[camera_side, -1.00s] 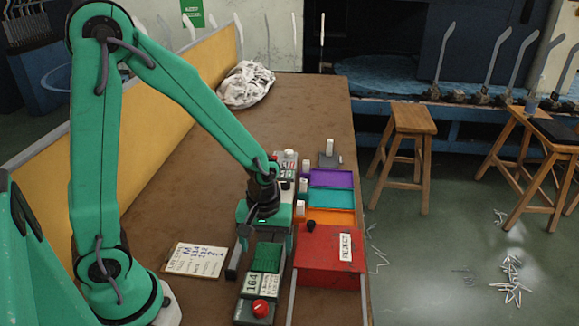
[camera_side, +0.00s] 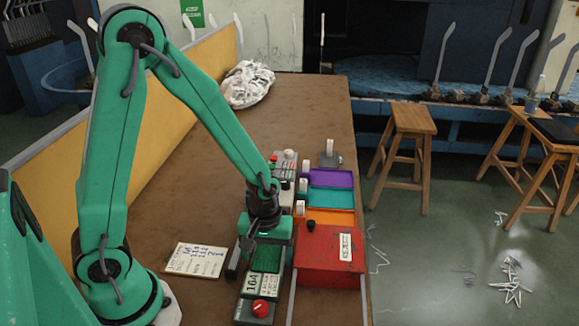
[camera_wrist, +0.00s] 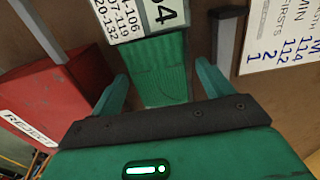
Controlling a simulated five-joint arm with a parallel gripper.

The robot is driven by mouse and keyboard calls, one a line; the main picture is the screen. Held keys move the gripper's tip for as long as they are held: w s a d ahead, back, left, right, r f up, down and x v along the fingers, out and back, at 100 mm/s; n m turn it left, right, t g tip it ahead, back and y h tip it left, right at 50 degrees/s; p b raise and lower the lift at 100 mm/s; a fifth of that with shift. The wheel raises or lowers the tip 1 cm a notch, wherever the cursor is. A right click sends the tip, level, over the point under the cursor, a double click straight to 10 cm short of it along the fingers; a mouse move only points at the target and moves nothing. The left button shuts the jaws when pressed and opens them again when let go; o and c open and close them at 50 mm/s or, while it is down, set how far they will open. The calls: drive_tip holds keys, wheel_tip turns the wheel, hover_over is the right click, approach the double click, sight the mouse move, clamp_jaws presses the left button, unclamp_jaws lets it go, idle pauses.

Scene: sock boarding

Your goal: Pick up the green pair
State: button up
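The green pair (camera_side: 266,261) lies flat on the grey device with the "164" display (camera_side: 250,285). In the wrist view the green pair (camera_wrist: 158,70) shows as a ribbed green block below the display plate. My gripper (camera_side: 265,240) is just over the far end of the pair. In the wrist view my gripper (camera_wrist: 160,85) is open, one finger on each side of the pair, with visible gaps. Nothing is held. The far end of the pair is hidden by my gripper in the side view.
A red REJECT box (camera_side: 325,262) stands close on the right. Purple (camera_side: 331,178), teal (camera_side: 331,198) and orange (camera_side: 331,217) trays lie behind it. A written card (camera_side: 194,260) lies left. A red knob (camera_side: 260,308) sits on the device's near end. The table's left middle is clear.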

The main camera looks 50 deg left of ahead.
sight(267, 254)
drive_tip(key=c, duration=1)
drive_tip(key=shift+r, duration=0.15)
drive_tip(key=shift+r, duration=0.65)
wheel_tip(267, 254, up, 3)
drive_tip(key=shift+f, duration=0.2)
drive_tip(key=s+d+r, duration=0.6)
drive_tip(key=s+d, duration=0.1)
drive_tip(key=d, duration=0.2)
drive_tip(key=shift+d+r, duration=0.15)
drive_tip(key=shift+r, duration=0.25)
